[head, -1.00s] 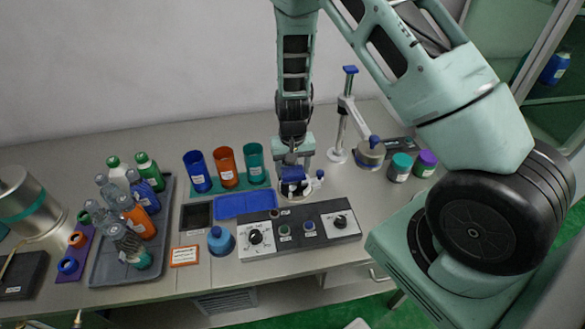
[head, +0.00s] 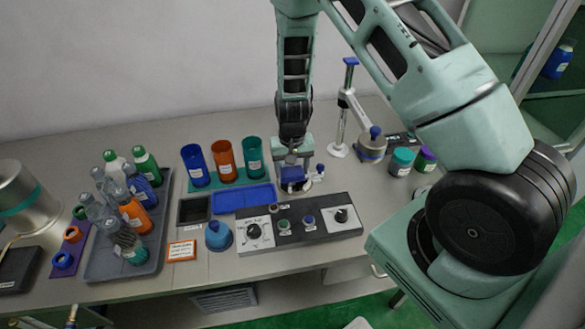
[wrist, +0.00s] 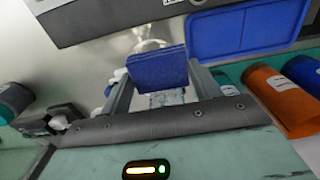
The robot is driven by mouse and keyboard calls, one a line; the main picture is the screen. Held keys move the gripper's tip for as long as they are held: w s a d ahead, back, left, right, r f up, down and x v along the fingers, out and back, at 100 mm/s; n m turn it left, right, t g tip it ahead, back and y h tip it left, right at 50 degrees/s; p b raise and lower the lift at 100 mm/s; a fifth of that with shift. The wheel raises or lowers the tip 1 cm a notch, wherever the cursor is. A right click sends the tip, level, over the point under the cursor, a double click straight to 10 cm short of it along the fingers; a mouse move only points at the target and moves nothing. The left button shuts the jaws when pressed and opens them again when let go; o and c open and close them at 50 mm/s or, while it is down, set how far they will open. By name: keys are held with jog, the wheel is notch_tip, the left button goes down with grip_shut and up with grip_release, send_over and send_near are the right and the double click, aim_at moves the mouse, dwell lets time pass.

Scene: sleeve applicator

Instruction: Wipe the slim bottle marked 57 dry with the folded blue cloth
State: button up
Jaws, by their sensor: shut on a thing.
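My gripper (head: 294,168) is shut on the folded blue cloth (wrist: 157,68), which shows clearly between the fingers in the wrist view. In the head view it hangs behind the control box, right of the teal cup; the cloth is mostly hidden there. Several bottles stand in a grey tray (head: 100,272) at the left, far from my gripper. Some are slim and clear, such as the front one (head: 124,240). Their labels are too small to read, so I cannot tell which is marked 57.
A control box with knobs (head: 318,240) stands in front of my gripper. An empty blue tray (head: 243,197) and blue, orange (head: 225,160) and teal cups lie to its left. A stand with a blue-topped post (head: 345,105) and two jars (head: 402,161) are to the right.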

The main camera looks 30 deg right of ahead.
jog(key=shift+s+f+b, duration=0.15)
jog(key=shift+s+f, duration=0.05)
jog(key=shift+f, duration=0.3)
jog(key=shift+s+f+b, duration=0.15)
jog(key=shift+s+f, duration=0.05)
jog(key=shift+f, duration=0.3)
jog(key=shift+c, duration=0.3)
jog(key=shift+r, duration=0.1)
jog(key=shift+w+r+p, duration=0.25)
jog(key=shift+r+p, duration=0.4)
jog(key=shift+w+r+p, duration=0.2)
jog(key=shift+r+p, duration=1.15)
jog(key=shift+r, duration=0.35)
jog(key=shift+f, duration=0.15)
